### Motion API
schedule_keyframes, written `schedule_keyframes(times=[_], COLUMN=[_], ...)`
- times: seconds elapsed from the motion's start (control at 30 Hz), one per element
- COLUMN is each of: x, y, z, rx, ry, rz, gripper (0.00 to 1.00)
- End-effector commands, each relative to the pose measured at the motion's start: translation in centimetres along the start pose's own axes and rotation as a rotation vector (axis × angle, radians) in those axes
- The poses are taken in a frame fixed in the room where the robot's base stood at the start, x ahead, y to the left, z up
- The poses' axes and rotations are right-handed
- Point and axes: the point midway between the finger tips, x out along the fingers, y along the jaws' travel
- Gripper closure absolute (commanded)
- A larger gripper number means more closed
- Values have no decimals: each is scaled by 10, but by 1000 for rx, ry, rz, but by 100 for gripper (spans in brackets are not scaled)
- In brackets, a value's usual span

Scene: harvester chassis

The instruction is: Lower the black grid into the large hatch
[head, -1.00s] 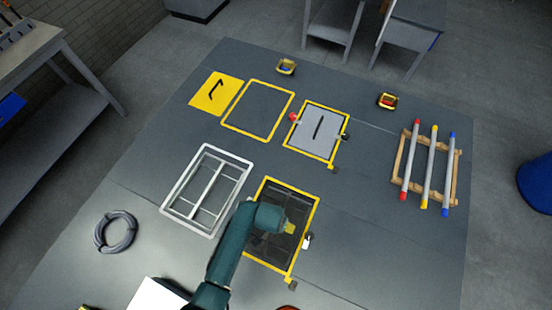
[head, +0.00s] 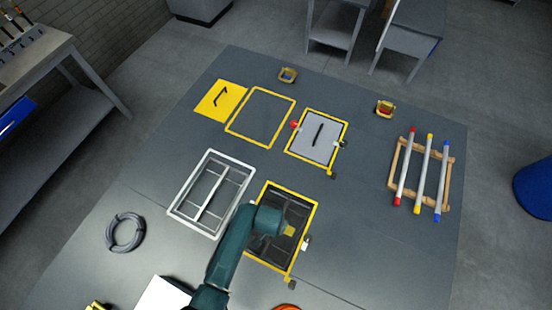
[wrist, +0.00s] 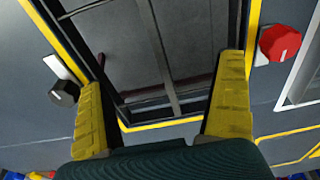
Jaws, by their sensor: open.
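The large hatch (head: 312,212) is a yellow-edged rectangular opening in the dark deck, partly covered by my arm in the head view. Its yellow edge also shows in the wrist view (wrist: 160,124). Dark bars of the black grid (wrist: 157,42) show inside the edge; I cannot tell whether it sits fully seated. My gripper (wrist: 163,88) is open over the near end of the hatch, its yellow fingers apart on either side of a dark bar, touching nothing that I can make out. In the head view my gripper (head: 288,230) is over the hatch.
A white barred frame (head: 211,192) lies left of the hatch. A grey-covered smaller hatch (head: 316,137), an empty yellow outline (head: 261,116) and a yellow plate (head: 220,99) lie beyond. A red knob (wrist: 280,42) and a black knob (wrist: 64,93) flank the hatch.

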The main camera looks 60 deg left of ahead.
Motion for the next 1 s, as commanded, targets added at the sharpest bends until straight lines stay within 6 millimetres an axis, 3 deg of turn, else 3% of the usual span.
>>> schedule_keyframes(times=[0.23,0.73,1.0], x=[-10,-54,-54], y=[0,0,0], z=[-1,-8,-7], rx=[0,0,0], ry=[0,0,-1], rz=[0,0,0], gripper=[0,0,0])
